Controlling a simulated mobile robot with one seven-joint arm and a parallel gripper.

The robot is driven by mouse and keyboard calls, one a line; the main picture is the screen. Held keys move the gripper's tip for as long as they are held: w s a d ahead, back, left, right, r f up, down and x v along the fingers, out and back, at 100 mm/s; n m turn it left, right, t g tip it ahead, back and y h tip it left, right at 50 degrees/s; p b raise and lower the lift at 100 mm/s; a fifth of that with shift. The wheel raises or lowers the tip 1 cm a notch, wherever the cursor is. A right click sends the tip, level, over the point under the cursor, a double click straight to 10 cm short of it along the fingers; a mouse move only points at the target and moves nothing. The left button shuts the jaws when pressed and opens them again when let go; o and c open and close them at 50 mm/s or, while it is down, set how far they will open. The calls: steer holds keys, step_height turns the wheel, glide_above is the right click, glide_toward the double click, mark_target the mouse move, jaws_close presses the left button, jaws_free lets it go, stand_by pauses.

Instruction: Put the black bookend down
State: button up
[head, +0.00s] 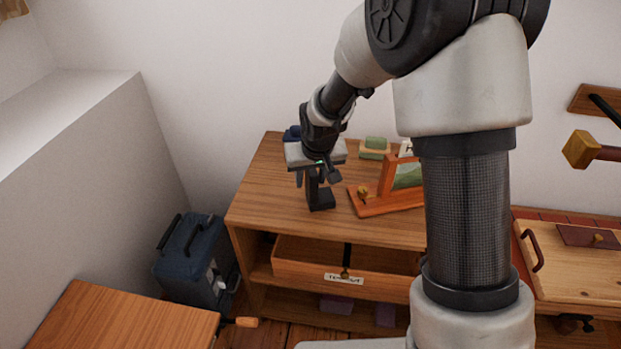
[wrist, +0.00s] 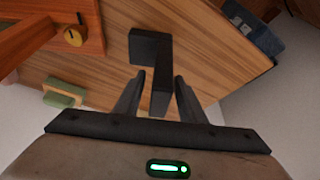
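The black bookend (head: 320,197) stands upright on the wooden cabinet top (head: 258,199), left of the orange-brown frame stand. Its foot appears to rest on the wood. My gripper (head: 309,176) is above it, pointing down, with its fingers around the bookend's upright part. The wrist view shows the bookend (wrist: 150,48) with its upright part between the two fingers of my gripper (wrist: 160,78). A narrow strip of wood shows between each finger and the plate, so the fingers look open and apart from it.
The picture stand (head: 376,207) with a brass knob is close on the right. A green-and-cream block (head: 375,148) lies behind. A dark blue case (head: 194,262) stands on the floor at left. A drawer (head: 300,263) is pulled out below. The cabinet top's front left is clear.

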steer(key=s+d+r+p, duration=0.1)
steer(key=s+d+r, duration=0.4)
steer(key=r, duration=0.5)
steer(key=s+d+r+p, duration=0.1)
steer(key=s+d+r, duration=0.1)
steer(key=s+r, duration=0.7)
steer(key=s+d+r+m, duration=0.1)
steer(key=s+d+r, duration=0.1)
steer(key=s, duration=0.5)
steer(key=s+d+r+m+t+h, duration=0.1)
steer(key=s+d+r, duration=0.2)
steer(key=s, duration=0.4)
steer(key=shift+s+d, duration=0.2)
steer(key=shift+s, duration=0.1)
